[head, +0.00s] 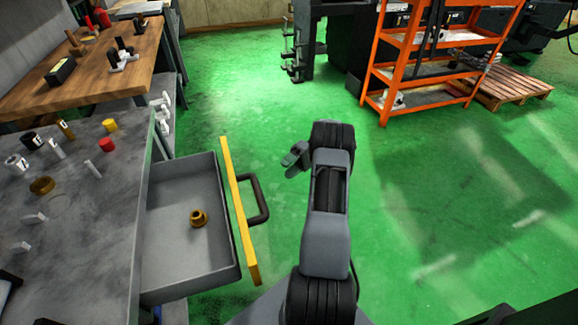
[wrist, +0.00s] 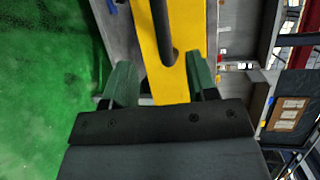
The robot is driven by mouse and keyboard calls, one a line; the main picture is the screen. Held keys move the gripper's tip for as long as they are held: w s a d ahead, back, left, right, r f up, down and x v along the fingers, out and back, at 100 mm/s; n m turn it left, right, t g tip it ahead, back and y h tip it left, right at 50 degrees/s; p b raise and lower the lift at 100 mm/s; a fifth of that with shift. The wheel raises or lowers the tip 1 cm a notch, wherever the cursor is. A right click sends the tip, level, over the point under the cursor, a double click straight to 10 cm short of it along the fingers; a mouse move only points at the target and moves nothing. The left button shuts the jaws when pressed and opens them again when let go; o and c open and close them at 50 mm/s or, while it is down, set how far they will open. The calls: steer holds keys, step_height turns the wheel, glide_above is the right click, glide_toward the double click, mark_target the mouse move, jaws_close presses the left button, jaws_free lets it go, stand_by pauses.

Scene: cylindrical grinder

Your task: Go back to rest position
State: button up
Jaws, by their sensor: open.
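My gripper (head: 295,156) shows in the head view beyond the folded arm, above the green floor and to the right of the open drawer. In the wrist view my gripper (wrist: 160,75) has its two green fingers spread apart with nothing held between them. The yellow drawer front (wrist: 188,60) and its dark handle (wrist: 160,25) appear in the background between the fingers. In the head view the gripper is clear of the drawer handle (head: 262,200).
The grey drawer (head: 185,265) stands pulled out from the grey workbench (head: 85,240), with a brass part (head: 198,217) inside. Several small parts lie on the bench. A wooden table (head: 90,75) is behind. An orange shelf (head: 390,75) and pallet (head: 510,87) stand at back right. Green floor is clear.

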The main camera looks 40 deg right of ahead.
stand_by(0.5)
step_height(320, 180, down, 5)
steer(key=s+a+m+h, duration=0.1)
steer(key=s+m+h, duration=0.15)
steer(key=m, duration=0.25)
steer(key=s+a+r+n+t+h+p, duration=0.1)
steer(key=s+a+r+h+p, duration=0.2)
steer(key=a+r, duration=0.4)
steer(key=s+a+r+n+t+h+p, duration=0.2)
steer(key=s+a+r+h+p, duration=0.2)
steer(key=r, duration=1.3)
steer(key=s+a+r+n+t+h+p, duration=0.1)
steer(key=s+a+r+h+p, duration=0.3)
steer(key=a+r+p, duration=0.6)
step_height(320, 180, up, 3)
steer(key=shift+a+r+n+h, duration=0.1)
steer(key=shift+a+n+h, duration=0.65)
steer(key=shift+h, duration=0.5)
steer(key=shift+a, duration=0.2)
steer(key=shift+c, duration=0.2)
